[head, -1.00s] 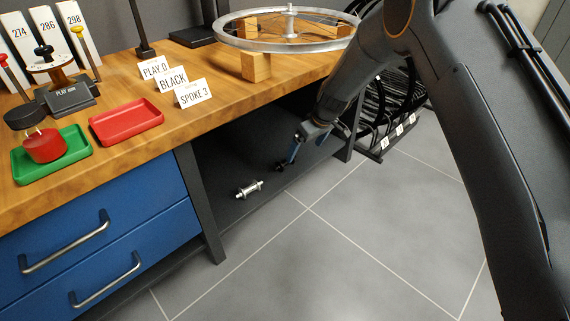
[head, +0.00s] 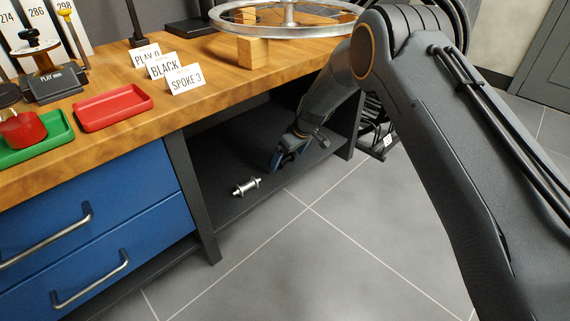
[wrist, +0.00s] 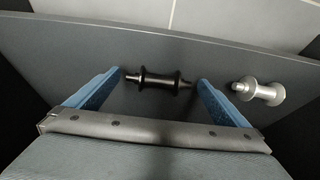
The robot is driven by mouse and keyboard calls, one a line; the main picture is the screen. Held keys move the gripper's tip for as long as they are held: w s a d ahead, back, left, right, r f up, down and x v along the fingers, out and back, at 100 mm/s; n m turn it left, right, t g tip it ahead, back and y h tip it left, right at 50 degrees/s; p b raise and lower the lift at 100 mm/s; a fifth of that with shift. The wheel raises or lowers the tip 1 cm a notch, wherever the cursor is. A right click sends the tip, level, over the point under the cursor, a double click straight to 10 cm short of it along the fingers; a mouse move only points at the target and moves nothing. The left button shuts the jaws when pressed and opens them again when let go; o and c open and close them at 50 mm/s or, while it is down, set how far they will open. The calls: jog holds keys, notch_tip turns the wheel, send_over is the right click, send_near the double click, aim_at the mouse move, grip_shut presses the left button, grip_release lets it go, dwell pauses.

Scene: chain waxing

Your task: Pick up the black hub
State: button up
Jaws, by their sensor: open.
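The black hub (wrist: 158,80) lies on the dark lower shelf under the bench, crosswise between my fingertips in the wrist view. My gripper (wrist: 159,84) is open, with one blue finger near each end of the hub. I cannot tell whether either finger touches it. In the head view my gripper (head: 287,158) reaches down into the shelf space, and I cannot make out the black hub there behind it. A silver hub (head: 246,186) lies on the same shelf to the left; in the wrist view this silver hub (wrist: 259,91) is right of my right finger.
The lower shelf (head: 228,205) is open at the front, with a dark upright post (head: 192,195) at its left. The wooden bench top (head: 120,140) overhangs it. A red tray (head: 112,107), a green tray (head: 62,128), label cards and a wheel sit above.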

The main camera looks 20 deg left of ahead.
jog(key=shift+w+a+f, duration=0.1)
jog(key=shift+a+f, duration=0.15)
jog(key=shift+f, duration=0.4)
jog(key=shift+r, duration=0.1)
jog(key=c, duration=1.2)
